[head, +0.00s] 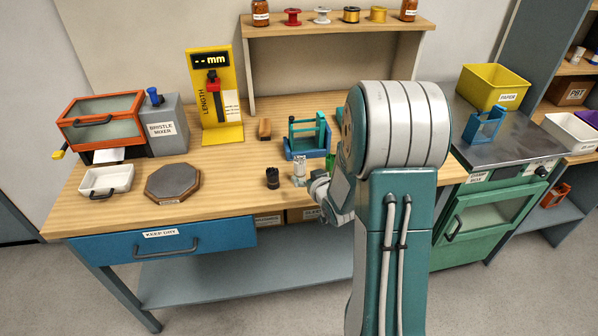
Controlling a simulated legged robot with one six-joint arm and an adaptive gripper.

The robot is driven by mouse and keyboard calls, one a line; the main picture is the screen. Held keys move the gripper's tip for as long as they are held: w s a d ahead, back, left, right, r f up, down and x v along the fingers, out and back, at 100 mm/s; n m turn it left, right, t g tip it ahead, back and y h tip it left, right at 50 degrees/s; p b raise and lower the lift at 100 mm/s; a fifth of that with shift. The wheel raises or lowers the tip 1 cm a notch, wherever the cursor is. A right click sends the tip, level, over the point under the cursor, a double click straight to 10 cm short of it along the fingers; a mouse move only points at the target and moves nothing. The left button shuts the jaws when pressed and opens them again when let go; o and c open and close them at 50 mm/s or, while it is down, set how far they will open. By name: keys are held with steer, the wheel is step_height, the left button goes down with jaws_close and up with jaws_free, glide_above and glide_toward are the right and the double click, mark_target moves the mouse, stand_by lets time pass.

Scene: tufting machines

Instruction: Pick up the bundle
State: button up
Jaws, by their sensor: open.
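A small dark upright cylinder (272,178), which may be the bundle, stands on the wooden workbench (225,178) near its front middle. Just right of it stands a pale, whitish cylinder (299,168); I cannot tell for certain which of the two is the bundle. My gripper (314,184) is low over the bench, just right of the pale cylinder and very close to it. It is open; my own arm hides much of it, and I cannot tell whether it touches the cylinder.
A grey octagonal plate (173,183), a white tray (106,180) and the bristle mixer (165,125) are at left. The bench between plate and dark cylinder is clear.

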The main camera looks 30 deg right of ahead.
mark_target(302, 169)
steer(key=shift+w+f, duration=0.15)
steer(key=shift+w, duration=0.55)
steer(key=x, duration=0.4)
steer(key=shift+w+d, duration=0.15)
steer(key=shift+w, duration=0.2)
steer(key=shift+r, duration=0.25)
steer(key=shift+c, duration=0.4)
steer(key=c, duration=1.2)
